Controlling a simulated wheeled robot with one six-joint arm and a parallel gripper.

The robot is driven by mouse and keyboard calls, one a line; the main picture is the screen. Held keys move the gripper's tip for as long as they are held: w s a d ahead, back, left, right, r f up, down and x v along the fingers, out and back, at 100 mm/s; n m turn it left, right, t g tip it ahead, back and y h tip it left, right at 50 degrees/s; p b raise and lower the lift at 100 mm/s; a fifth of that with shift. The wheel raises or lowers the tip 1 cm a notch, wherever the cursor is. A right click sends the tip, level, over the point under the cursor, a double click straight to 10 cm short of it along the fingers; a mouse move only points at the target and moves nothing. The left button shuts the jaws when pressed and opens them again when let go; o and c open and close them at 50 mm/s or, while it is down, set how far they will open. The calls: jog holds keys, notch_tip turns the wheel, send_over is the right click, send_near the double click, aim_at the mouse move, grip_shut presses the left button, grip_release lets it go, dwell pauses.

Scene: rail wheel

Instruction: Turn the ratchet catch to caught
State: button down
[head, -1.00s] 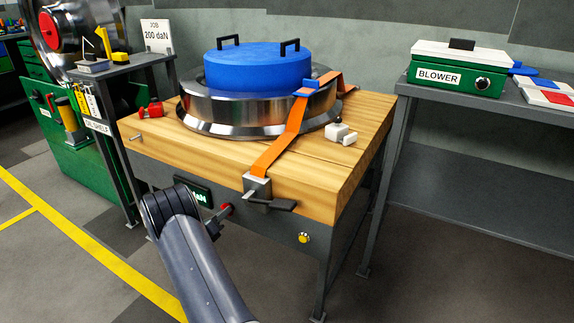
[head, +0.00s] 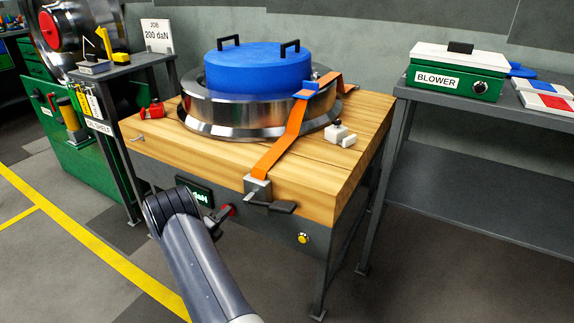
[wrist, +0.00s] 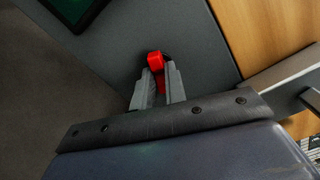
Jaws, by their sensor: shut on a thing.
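A small red catch (wrist: 155,60) sticks out from the dark front panel below the ratchet. My gripper (wrist: 157,80) is shut on it in the wrist view, one grey finger on each side. In the head view the red catch (head: 231,210) shows beside my arm, and the arm hides most of the gripper. The ratchet (head: 257,188), a grey metal block with a dark handle, sits at the bench's front edge. An orange strap (head: 285,140) runs from it up over the steel wheel (head: 215,112). The catch's exact angle cannot be told.
A blue round block (head: 255,70) sits on the wheel on the wooden bench (head: 330,180). A dark display (head: 195,190) is left of the catch, and a yellow button (head: 303,238) is right of it. The ratchet handle juts out just above right.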

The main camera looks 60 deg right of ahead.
dwell(0.3)
jog(key=n+p, duration=0.1)
jog(key=n, duration=0.2)
jog(key=shift+n, duration=0.4)
jog(key=c, duration=1.3)
grip_release()
jog(key=shift+a, duration=0.1)
jog(key=a, duration=0.4)
jog(key=a+p, duration=0.1)
jog(key=a, duration=0.1)
jog(key=shift+s+a, duration=0.25)
jog(key=shift+a, duration=0.15)
